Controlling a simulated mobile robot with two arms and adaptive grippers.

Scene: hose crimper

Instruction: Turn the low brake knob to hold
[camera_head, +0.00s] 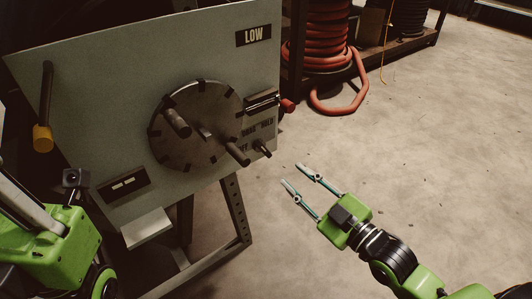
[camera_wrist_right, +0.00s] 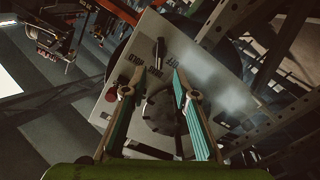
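A small dark knob (camera_head: 262,149) sticks out at the lower right of the grey panel (camera_head: 110,105), just below small lettering that is hard to read. I take it for the low brake knob; its setting is unclear. A "LOW" label (camera_head: 253,36) is at the panel's top right. My right gripper (camera_head: 290,173) is open and empty, right of and below the knob, apart from the panel. In the right wrist view its two fingers (camera_wrist_right: 159,70) are spread, with the panel beyond. My left arm's green end (camera_head: 62,242) is at the lower left; its fingers cannot be made out.
A round metal disc (camera_head: 200,92) with protruding pegs sits left of the knob. A red-tipped handle (camera_head: 288,105) juts from the panel's right edge. A yellow-ended lever (camera_head: 43,138) is at the left. Coiled red hose (camera_head: 335,97) lies behind; the floor at right is clear.

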